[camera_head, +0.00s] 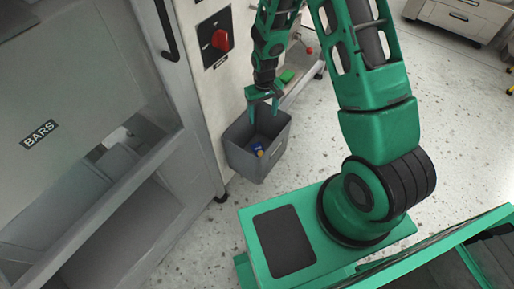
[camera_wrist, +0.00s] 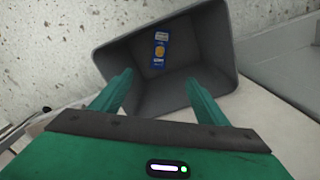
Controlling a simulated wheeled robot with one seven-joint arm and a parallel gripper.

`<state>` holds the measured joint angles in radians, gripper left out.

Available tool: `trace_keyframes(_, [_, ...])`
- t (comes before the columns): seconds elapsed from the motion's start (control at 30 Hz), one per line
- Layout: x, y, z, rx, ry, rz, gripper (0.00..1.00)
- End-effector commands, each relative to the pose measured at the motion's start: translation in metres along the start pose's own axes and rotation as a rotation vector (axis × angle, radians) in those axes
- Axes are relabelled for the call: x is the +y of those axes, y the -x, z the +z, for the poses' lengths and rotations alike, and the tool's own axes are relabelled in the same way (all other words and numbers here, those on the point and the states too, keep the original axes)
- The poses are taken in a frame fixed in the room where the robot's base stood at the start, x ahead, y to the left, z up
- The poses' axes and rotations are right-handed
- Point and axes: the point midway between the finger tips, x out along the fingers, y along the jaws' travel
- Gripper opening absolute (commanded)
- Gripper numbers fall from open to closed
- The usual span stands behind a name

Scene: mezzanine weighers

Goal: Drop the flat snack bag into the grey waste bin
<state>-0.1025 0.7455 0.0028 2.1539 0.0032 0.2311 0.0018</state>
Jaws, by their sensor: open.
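The grey waste bin (camera_head: 245,163) stands on the floor against the cabinet in the head view. It also shows in the wrist view (camera_wrist: 207,45), with its open mouth facing the camera. The snack bag (camera_wrist: 160,50), blue with yellow, lies inside the bin. It shows small in the head view (camera_head: 258,150). My gripper (camera_head: 263,105) is over the bin's mouth. In the wrist view its two fingers (camera_wrist: 155,95) are spread apart with nothing between them, apart from the bag.
A grey cabinet marked BARS (camera_head: 40,133) with open compartments stands at the left. A pale machine panel with a red knob (camera_head: 221,40) rises behind the bin. Speckled floor is clear at the right.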

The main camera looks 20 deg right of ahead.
Motion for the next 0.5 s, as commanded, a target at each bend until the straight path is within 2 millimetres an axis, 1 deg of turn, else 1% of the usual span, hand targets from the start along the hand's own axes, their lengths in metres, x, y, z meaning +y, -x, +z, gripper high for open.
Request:
trace_keyframes(0.03, [0.000,0.011,-0.001,0.005,0.000,0.000,0.68])
trace_keyframes(0.2, [0.000,0.040,-0.001,0.003,0.000,0.000,0.68])
trace_keyframes(0.3, [0.000,0.053,-0.001,0.002,0.000,0.000,0.68])
trace_keyframes(0.4, [0.000,0.063,-0.001,0.002,0.000,0.000,0.68])
trace_keyframes(0.5, [0.000,0.067,0.000,0.000,0.000,0.000,0.68])
